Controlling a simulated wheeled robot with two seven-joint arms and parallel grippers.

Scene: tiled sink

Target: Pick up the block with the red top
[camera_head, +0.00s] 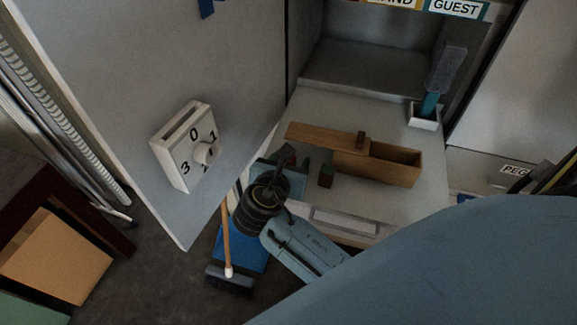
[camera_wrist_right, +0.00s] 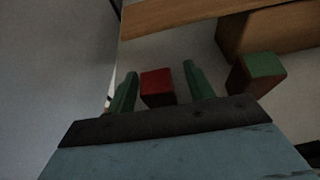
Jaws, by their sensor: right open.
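The block with the red top (camera_wrist_right: 157,84) shows in the right wrist view, standing between the two green fingers of my right gripper (camera_wrist_right: 160,69). The fingers are spread, with a gap visible on both sides of the block, so the gripper is open and not holding it. In the head view my right gripper (camera_head: 287,163) is at the front left of the shelf, and I cannot make out the red top there. A block with a green top (camera_wrist_right: 258,72) stands to the right of the fingers; it also shows in the head view (camera_head: 326,176). My left gripper is not in view.
A wooden box (camera_head: 396,172) with a long plank lid (camera_head: 310,132) lies behind the blocks. A small white holder (camera_head: 424,118) with a brush stands at the back right. An open grey door (camera_head: 235,100) with a white dial (camera_head: 186,147) is close on the left.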

